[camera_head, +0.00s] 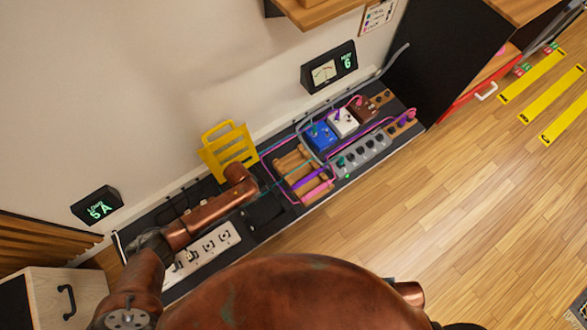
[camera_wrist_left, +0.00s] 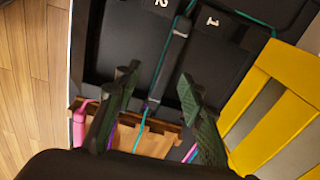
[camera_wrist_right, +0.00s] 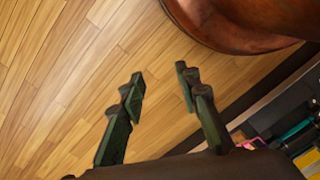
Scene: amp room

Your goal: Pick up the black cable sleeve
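A slim black sleeve (camera_wrist_left: 170,62) shows in the left wrist view, lying lengthwise between dark panels marked 2 and 1, with a teal cable running out at both ends. My left gripper (camera_wrist_left: 158,84) is open above it, its fingers apart on either side of the sleeve's lower part. I cannot tell how high the fingers are, and no contact shows. In the head view my left arm reaches over the bench and hides its gripper and most of the sleeve's area. My right gripper (camera_wrist_right: 160,76) is open and empty over the wood floor.
A yellow slotted rack (camera_head: 228,148) stands against the wall, close beside my left fingers. A wooden cable comb (camera_head: 293,166) with pink and purple cables lies to the right. Pedals (camera_head: 343,122) and a power strip (camera_head: 212,246) share the bench (camera_head: 264,228).

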